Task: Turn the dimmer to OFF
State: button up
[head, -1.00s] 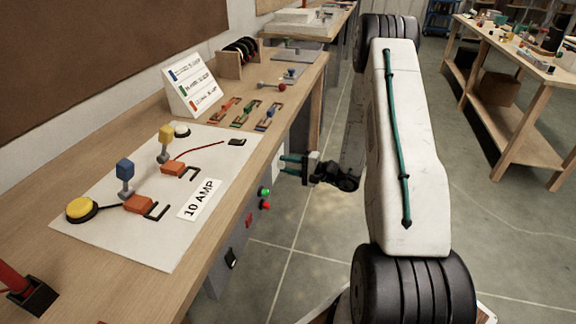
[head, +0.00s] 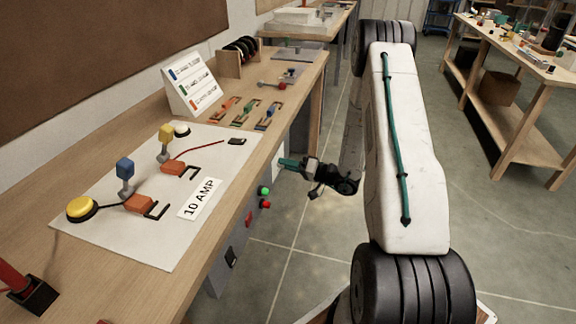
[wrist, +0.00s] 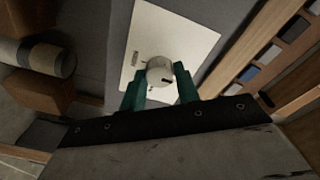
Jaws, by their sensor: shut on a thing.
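The dimmer is a round cream knob (wrist: 160,70) on a white plate (wrist: 148,30), fixed to a grey panel and seen in the wrist view. A short dark mark shows on the knob's lower right side. Small dark marks on the plate are too small to read. My gripper (wrist: 160,90) has its two green fingers on either side of the knob and is shut on it. In the head view my gripper (head: 284,163) is at the bench's front side, below the top. There the knob is hidden and only part of the plate (head: 277,151) shows.
A green button (head: 264,190) and a red button (head: 266,204) stick out of the bench front near my gripper. The wooden bench top (head: 290,95) overhangs this front. Open floor (head: 300,265) lies to the right of the bench.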

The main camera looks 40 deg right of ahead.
jog(key=shift+f, duration=0.1)
dwell(0.4)
jog(key=o, duration=1)
jog(key=shift+c, duration=0.2)
jog(key=v, duration=0.8)
